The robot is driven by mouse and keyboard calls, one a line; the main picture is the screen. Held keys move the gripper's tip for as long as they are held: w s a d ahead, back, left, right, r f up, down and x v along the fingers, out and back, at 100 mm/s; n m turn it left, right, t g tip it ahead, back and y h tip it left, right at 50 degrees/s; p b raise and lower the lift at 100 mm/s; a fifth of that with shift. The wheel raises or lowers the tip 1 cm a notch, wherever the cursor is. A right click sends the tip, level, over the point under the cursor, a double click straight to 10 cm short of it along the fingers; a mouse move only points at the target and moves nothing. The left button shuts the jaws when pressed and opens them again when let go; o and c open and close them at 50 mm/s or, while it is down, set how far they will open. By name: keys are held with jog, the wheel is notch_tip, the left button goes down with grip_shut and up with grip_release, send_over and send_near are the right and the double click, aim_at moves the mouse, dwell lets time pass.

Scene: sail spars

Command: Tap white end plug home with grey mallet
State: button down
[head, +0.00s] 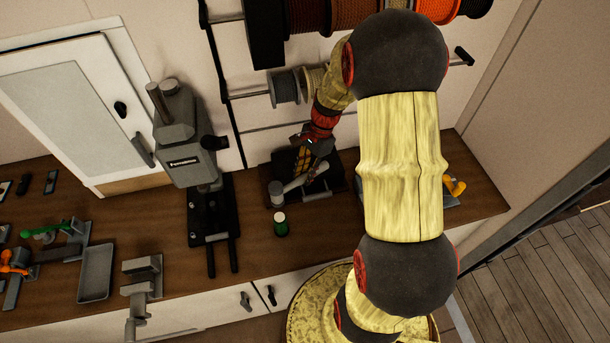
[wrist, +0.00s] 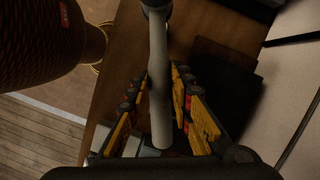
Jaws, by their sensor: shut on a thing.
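The grey mallet (head: 304,180) is in my gripper (head: 304,164), above the dark mat on the bench. Its handle slants down to the left, and its head (head: 277,193) hangs over the bench near a small green and white cylinder (head: 281,224). In the wrist view the mallet handle (wrist: 160,90) runs between the yellow and black fingers of my gripper (wrist: 163,90), which are shut on it. The head is at the top edge there, partly cut off.
A grey press (head: 185,135) stands on the bench left of the gripper. A grey vise (head: 140,280) and a grey tray (head: 96,272) are further left. Rope spools (head: 350,14) hang on the wall above. Bare wood (head: 255,258) shows at the front of the bench.

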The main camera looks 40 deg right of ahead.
jog(key=shift+w+a, duration=0.15)
jog(key=shift+a, duration=0.1)
jog(key=shift+d+f, duration=0.1)
jog(key=shift+d, duration=0.05)
jog(key=shift+f+b, duration=1.1)
jog(key=shift+f, duration=0.9)
jog(key=shift+f, duration=0.15)
